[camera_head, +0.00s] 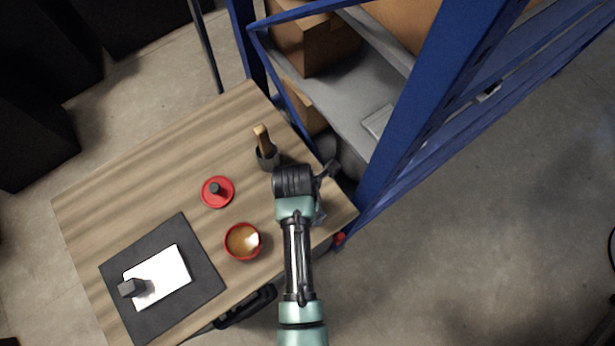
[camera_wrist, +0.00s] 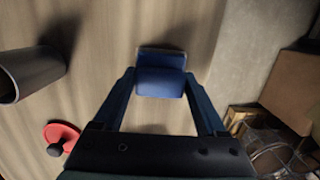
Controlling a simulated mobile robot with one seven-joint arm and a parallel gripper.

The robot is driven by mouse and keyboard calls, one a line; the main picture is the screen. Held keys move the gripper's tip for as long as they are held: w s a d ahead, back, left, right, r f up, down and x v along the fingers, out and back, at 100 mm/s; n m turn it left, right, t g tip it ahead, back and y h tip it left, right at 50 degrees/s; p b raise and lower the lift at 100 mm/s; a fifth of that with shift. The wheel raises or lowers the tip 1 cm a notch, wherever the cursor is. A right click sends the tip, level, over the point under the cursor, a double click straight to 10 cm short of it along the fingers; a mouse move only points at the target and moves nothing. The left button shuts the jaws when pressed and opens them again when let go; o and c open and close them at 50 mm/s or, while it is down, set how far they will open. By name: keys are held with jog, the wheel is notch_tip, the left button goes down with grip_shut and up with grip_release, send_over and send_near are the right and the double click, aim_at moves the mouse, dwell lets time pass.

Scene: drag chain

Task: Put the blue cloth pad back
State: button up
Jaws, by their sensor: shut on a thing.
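The blue cloth pad (camera_wrist: 160,82) sits between the fingertips of my gripper (camera_wrist: 160,88) in the wrist view, and the gripper is shut on it. A darker blue part shows just beyond the pad. The wooden tabletop lies behind it; I cannot tell whether the pad touches the wood. In the head view my arm reaches over the right end of the wooden table (camera_head: 130,180). My wrist hides the gripper's fingers and most of the pad there; only a small bluish patch shows beside the wrist.
Left of my wrist stand a red pot (camera_head: 230,254), a red lid with a dark knob (camera_head: 209,199) and a dark cup (camera_head: 268,158) holding a wooden-handled tool. A black mat (camera_head: 206,262) bears a white sheet and a grey block. A blue shelf rack (camera_head: 420,110) stands close on the right.

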jog(key=shift+f, duration=0.2)
jog(key=o, duration=1.1)
jog(key=shift+r, duration=0.15)
jog(key=r, duration=0.8)
jog(key=a+r, duration=0.1)
jog(key=r, duration=0.3)
jog(key=shift+s+a, duration=0.1)
jog(key=shift+s, duration=0.3)
